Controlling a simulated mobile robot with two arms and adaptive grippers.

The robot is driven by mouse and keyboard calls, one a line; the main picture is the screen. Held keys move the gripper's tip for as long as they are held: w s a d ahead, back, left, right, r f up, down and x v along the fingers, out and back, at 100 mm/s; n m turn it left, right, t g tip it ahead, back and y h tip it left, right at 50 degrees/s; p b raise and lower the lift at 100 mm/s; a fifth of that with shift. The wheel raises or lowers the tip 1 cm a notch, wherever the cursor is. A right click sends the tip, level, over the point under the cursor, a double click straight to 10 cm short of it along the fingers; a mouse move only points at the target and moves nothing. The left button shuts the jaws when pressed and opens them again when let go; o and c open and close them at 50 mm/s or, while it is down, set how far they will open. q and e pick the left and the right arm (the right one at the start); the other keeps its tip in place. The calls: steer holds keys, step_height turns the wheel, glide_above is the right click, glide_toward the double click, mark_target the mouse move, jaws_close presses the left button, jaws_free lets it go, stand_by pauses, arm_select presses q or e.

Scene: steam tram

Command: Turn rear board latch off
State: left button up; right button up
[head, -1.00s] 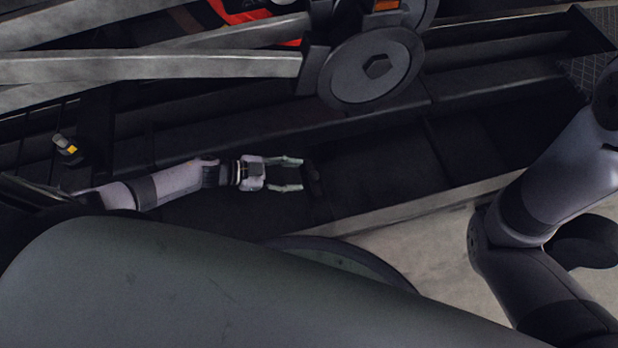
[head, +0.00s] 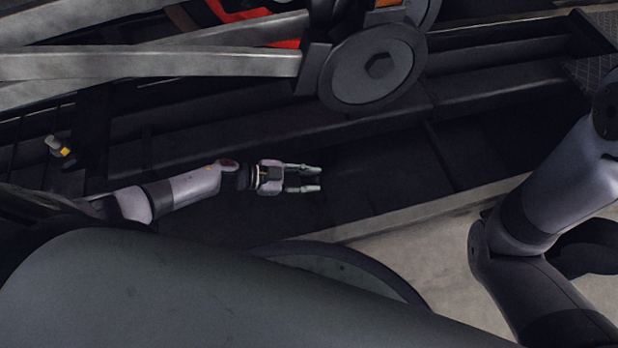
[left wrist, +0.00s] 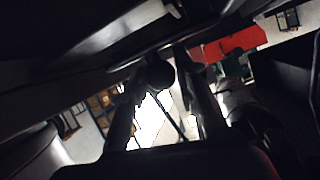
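My left gripper (head: 316,178) reaches to the right over the dark floor in the head view, its two pale fingers apart. In the left wrist view, the fingers (left wrist: 160,66) show as dark shapes with a bright gap between them. A dark round knob (left wrist: 160,73) shows between the fingertips there, close to the right one. It may be the rear board latch, but I cannot tell for sure. Whether a finger touches it is unclear. No latch can be made out in the head view. My right gripper is out of view; only my right arm shows.
Grey rods (head: 150,66) and a round dark wheel-like part (head: 373,67) lie across the top. A small yellow-and-grey fitting (head: 60,151) sits at left. A pale edge (head: 430,208) borders the dark floor. A red part (left wrist: 235,44) shows in the left wrist view.

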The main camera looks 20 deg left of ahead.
arm_select(q)
jaws_close()
stand_by(0.5)
